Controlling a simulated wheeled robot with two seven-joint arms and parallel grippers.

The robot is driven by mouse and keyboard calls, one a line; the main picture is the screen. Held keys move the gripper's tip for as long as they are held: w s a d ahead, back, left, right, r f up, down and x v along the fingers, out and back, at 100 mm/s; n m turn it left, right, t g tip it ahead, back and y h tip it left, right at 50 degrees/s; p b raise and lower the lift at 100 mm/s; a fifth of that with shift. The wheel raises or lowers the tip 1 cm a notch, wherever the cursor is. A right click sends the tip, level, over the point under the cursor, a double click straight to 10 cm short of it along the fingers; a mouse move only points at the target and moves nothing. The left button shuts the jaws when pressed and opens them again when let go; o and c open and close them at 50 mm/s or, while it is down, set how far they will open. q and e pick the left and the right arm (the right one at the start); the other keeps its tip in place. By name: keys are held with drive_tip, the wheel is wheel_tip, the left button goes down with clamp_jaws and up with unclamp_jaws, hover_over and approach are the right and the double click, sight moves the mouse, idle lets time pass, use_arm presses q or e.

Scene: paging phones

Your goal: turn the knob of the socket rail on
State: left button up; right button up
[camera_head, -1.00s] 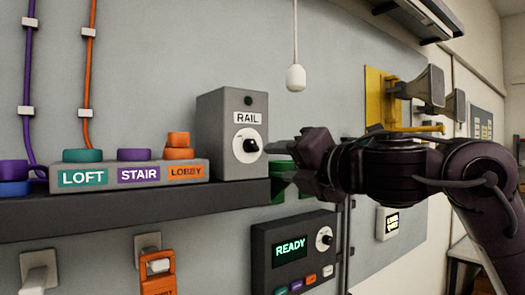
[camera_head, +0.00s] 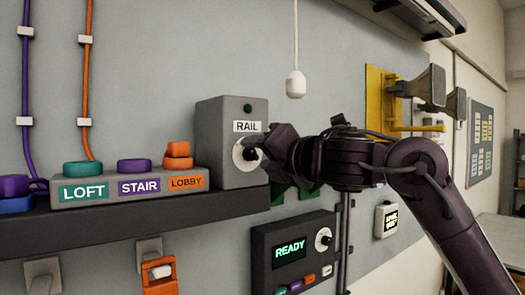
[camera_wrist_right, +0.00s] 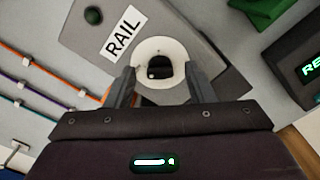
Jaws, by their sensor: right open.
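The grey box labelled RAIL (camera_head: 222,150) stands on the dark shelf. Its round white dial (camera_head: 240,148) has a black knob (camera_wrist_right: 159,66) in the middle. A small dark green lamp (camera_head: 248,108) sits above the label and looks unlit. My right gripper (camera_head: 258,152) is at the front of the dial. In the right wrist view its two fingers (camera_wrist_right: 160,80) are apart, one on each side of the knob, with gaps showing. In the head view the fingers partly hide the knob. My left gripper is not in view.
Left of the box, a grey block labelled LOFT, STAIR and LOBBY (camera_head: 130,187) carries coloured buttons. Below the shelf (camera_head: 100,222) is a panel reading READY (camera_head: 292,250). A white pull cord (camera_head: 295,84) hangs above my right arm. A yellow bracket with horns (camera_head: 385,100) is farther right.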

drive_tip(key=c, duration=1)
drive_tip(key=shift+m, duration=0.4)
drive_tip(key=m, duration=0.8)
drive_tip(key=shift+f+p, duration=0.1)
drive_tip(key=shift+p, duration=0.25)
drive_tip(key=m, duration=0.5)
drive_tip(key=shift+p, duration=0.4)
drive_tip(key=shift+f+m+p, duration=0.2)
drive_tip(key=shift+m+p, duration=0.35)
drive_tip(key=shift+m, duration=1.45)
